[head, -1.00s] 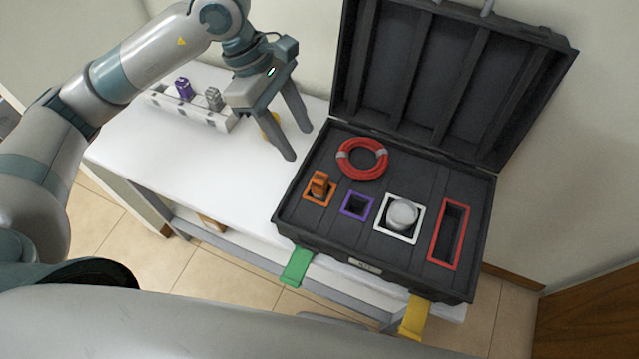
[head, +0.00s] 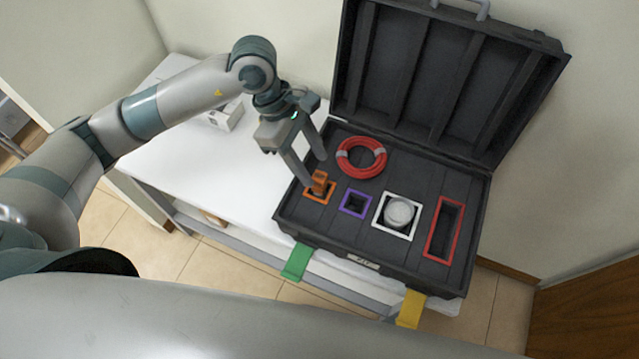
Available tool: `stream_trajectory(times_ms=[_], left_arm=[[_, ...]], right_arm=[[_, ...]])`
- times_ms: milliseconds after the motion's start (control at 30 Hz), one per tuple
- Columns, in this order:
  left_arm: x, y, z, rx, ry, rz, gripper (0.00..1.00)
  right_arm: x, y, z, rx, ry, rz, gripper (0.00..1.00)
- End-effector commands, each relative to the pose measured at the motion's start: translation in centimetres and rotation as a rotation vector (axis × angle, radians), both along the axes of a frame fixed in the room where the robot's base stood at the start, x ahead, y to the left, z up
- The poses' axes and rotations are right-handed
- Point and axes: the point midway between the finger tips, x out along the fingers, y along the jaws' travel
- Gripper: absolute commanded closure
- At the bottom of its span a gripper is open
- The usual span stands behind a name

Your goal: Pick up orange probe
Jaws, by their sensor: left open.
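The orange probe (head: 319,180) stands in the orange-framed slot (head: 312,195) at the left of the open black case (head: 410,255). My left gripper (head: 312,172) is open, with its two fingers pointing down close to the probe. One finger ends near the probe's left side and the other ends behind it. I cannot tell whether either finger touches the probe. My right gripper is not in view.
The case also holds a red coil (head: 361,158), an empty purple-framed slot (head: 355,203), a white-framed slot with a round grey-white item (head: 398,212) and a red-framed slot (head: 444,230). Its raised lid (head: 450,80) stands behind. A white holder (head: 227,115) is partly hidden behind my arm.

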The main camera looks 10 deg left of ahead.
Motion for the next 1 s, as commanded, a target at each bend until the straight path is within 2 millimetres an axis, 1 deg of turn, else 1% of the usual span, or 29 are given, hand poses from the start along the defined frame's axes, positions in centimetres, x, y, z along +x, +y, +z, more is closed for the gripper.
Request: stream_trajectory(times_ms=[167,333,400,533,633,1000], left_arm=[[-0.2,-0.5,-0.8,-0.001,0.004,0.001,0.55],[-0.4,-1.2,-2.4,-0.001,0.005,-0.001,0.55],[-0.4,-1.5,-3.4,0.000,0.006,0.001,0.55],[-0.4,-1.9,-4.4,-0.001,0.002,0.000,0.55],[-0.4,-1.9,-4.7,-0.001,0.001,0.000,0.55],[-0.4,-1.9,-4.7,0.000,0.001,0.000,0.55]], right_arm=[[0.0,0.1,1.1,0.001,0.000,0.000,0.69],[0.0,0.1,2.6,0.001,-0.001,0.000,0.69],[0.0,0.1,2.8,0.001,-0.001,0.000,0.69],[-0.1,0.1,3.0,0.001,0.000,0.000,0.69],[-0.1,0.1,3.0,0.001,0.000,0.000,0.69],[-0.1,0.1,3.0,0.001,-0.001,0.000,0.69]])
